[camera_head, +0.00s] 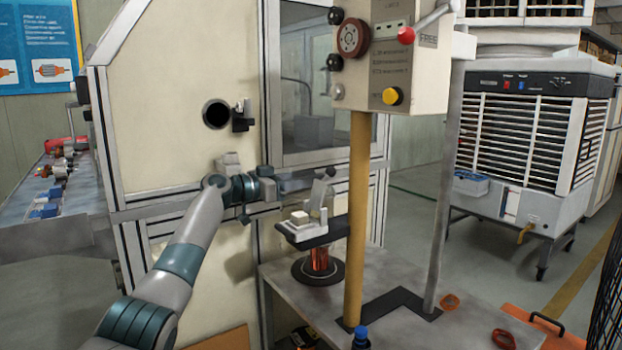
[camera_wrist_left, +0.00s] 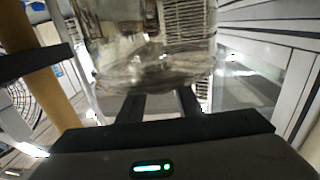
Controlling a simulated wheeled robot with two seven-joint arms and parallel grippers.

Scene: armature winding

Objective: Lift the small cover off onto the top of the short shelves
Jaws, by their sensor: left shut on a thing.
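The small cover (camera_wrist_left: 150,50) is a clear, see-through piece that fills the upper middle of the left wrist view, just beyond the two dark fingers. It is faint in the head view (camera_head: 318,196), above a black plate with a white block. My left gripper (camera_head: 302,183) reaches in from the left in front of the cream cabinet and is shut on the cover. In the left wrist view the fingers (camera_wrist_left: 158,100) meet the cover's lower edge. I cannot tell whether the cover touches the plate. I cannot make out the short shelves. My right gripper is not in view.
A yellow post (camera_head: 358,220) stands just right of the cover, under a control box (camera_head: 390,60) with a red-knobbed lever. A copper-wound part (camera_head: 320,262) sits below on a grey table (camera_head: 400,325). A slatted cooler (camera_head: 530,130) stands at right.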

